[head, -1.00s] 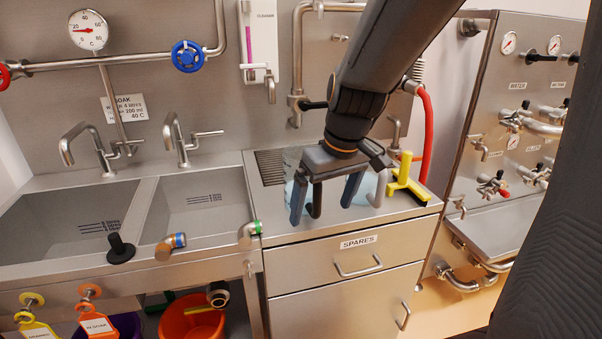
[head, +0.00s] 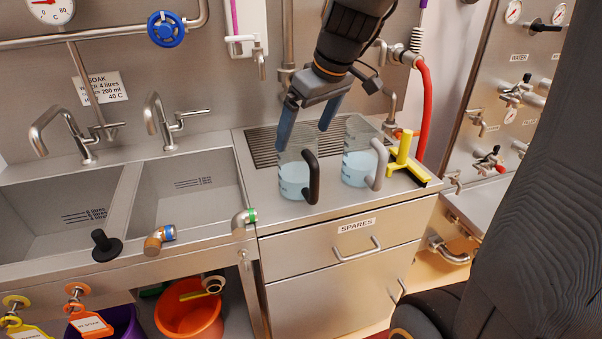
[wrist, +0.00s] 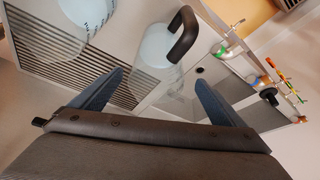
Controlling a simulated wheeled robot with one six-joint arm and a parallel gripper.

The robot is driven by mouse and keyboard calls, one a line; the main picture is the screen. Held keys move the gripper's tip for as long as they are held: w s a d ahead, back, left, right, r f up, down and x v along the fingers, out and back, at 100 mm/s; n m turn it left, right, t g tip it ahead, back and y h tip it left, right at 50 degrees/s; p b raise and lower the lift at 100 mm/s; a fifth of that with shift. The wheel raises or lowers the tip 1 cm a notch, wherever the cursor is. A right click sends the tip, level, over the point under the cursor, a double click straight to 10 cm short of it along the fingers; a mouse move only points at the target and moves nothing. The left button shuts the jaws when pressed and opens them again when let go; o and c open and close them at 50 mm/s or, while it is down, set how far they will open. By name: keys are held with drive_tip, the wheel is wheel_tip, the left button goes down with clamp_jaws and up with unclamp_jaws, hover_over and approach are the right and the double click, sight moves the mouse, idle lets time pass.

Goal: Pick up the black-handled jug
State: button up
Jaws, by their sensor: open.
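The black-handled jug (head: 294,182) is clear, holds pale blue liquid, and stands upright on the steel counter. Its black handle (head: 313,176) faces the front. My gripper (head: 303,137) is open and empty, with its blue fingers pointing down at the top of this jug. In the wrist view the jug (wrist: 155,77) lies in the gap between the fingers (wrist: 160,80), its handle beyond them. I cannot tell whether the fingers touch it. A similar jug with a grey handle (head: 377,165) stands close on its right and shows at the wrist view's top left (wrist: 88,14).
A ribbed drainer (head: 262,147) lies behind the jugs. Two sink basins (head: 190,195) with taps are on the left. A red hose (head: 424,115) hangs at the back right.

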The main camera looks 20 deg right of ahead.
sight(302, 170)
drive_tip(key=shift+p+x, duration=0.85)
drive_tip(key=shift+x, duration=3)
drive_tip(key=shift+w+d, duration=0.1)
drive_tip(key=shift+d, duration=0.05)
drive_tip(key=shift+c, duration=0.2)
drive_tip(key=c, duration=1.5)
drive_tip(key=shift+c, duration=0.2)
